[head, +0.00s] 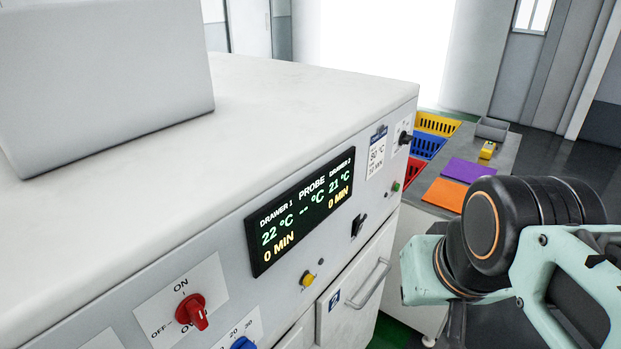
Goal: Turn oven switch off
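The oven (235,95) is a large white cabinet with a slanted front panel. A red rotary switch (191,311) sits on a white plate at the lower left of the panel. Its plate reads ON above the knob and OFF to its left, and a third label is partly covered by the knob. I cannot tell which label the switch is set to. My arm, with mint links and black joints, is at the right, apart from the panel. The fingers of my gripper are not visible.
The panel also has a lit display (300,212), a blue knob (243,343), a yellow button (307,279) and a black knob (405,138). A drawer handle (372,284) sticks out below. Yellow, blue and red crates (428,146) stand behind the oven. A grey box (105,80) stands on top.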

